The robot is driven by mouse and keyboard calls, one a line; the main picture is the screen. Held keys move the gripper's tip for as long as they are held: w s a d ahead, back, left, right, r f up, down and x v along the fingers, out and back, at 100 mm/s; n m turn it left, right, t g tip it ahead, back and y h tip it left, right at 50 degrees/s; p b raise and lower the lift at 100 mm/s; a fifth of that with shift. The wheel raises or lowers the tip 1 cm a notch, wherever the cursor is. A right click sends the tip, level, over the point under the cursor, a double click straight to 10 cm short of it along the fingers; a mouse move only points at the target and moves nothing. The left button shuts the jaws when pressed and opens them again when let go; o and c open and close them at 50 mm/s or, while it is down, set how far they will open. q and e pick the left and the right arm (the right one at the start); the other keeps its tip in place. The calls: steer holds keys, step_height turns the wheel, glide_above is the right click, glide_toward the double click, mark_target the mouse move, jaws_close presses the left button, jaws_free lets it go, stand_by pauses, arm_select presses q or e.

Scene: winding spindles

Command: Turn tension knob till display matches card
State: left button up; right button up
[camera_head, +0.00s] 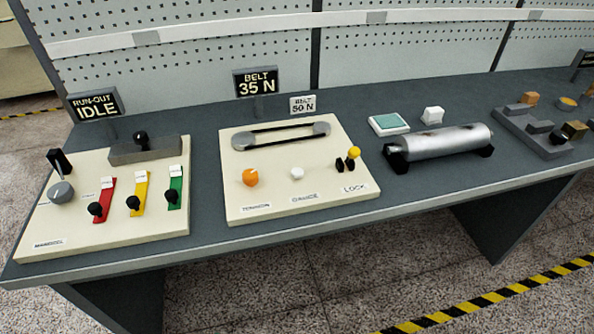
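The orange tension knob (250,177) sits at the left of the cream belt panel (240,211), above a label reading TENSION. The black display (255,82) behind the panel reads BELT 35 N. The small white card (302,105) to its right reads BELT 50 N. A black belt (281,134) runs between two grey pulleys on the panel. A white gauge button (297,173) and a yellow-tipped lock lever (353,153) are right of the knob. Neither of my grippers shows in the head view.
Left of the belt panel is a mandrel panel (100,240) with red, yellow and green levers; its display (95,104) reads RUN-OUT IDLE. To the right lie a teal-topped pad (389,123) and a metal roller (440,142) on black supports. The bench's front strip is clear.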

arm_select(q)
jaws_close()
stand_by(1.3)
